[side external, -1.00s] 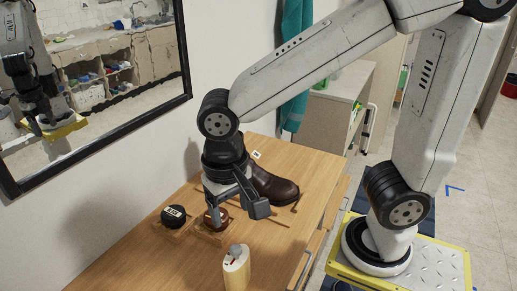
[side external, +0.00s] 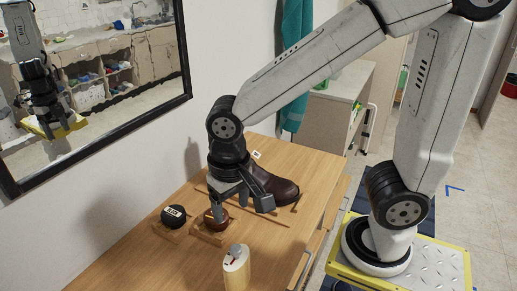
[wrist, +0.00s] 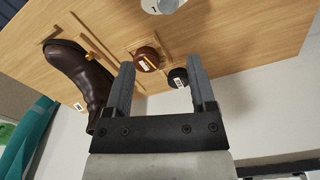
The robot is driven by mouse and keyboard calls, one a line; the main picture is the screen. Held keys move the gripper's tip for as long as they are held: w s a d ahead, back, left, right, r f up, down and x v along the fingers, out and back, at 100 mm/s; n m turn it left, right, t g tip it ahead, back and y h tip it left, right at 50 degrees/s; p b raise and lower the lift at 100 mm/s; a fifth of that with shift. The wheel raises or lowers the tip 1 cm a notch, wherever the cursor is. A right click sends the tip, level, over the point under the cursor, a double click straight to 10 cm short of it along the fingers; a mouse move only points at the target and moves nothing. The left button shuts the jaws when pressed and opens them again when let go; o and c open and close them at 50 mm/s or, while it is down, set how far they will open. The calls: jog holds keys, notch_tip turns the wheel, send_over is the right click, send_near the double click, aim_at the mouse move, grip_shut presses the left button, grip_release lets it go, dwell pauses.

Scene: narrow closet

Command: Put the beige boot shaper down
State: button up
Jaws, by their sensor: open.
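My gripper (side external: 241,208) is open, with nothing between its fingers. It hangs low over the wooden table, in front of the brown boot (side external: 278,187). In the wrist view its two fingers (wrist: 160,67) are spread wide, with the boot (wrist: 82,72) to their left. A beige upright piece with a grey top (side external: 236,268) stands on the table nearer the side camera, apart from the gripper. I cannot tell whether it is the boot shaper. No other clearly beige shaper shows.
A brown round tin (side external: 216,222) sits in a wooden holder just under one finger. A black round tin (side external: 174,216) is to its left. Thin wooden strips lie on the table (side external: 150,250). The wall and mirror (side external: 95,80) bound the left side. The front left tabletop is clear.

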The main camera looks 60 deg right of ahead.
jog(key=w+d+f+n+t, duration=0.2)
jog(key=d+f+n, duration=0.1)
jog(key=d+f, duration=0.4)
jog(key=shift+d+f+n, duration=0.3)
jog(key=shift+d, duration=1.5)
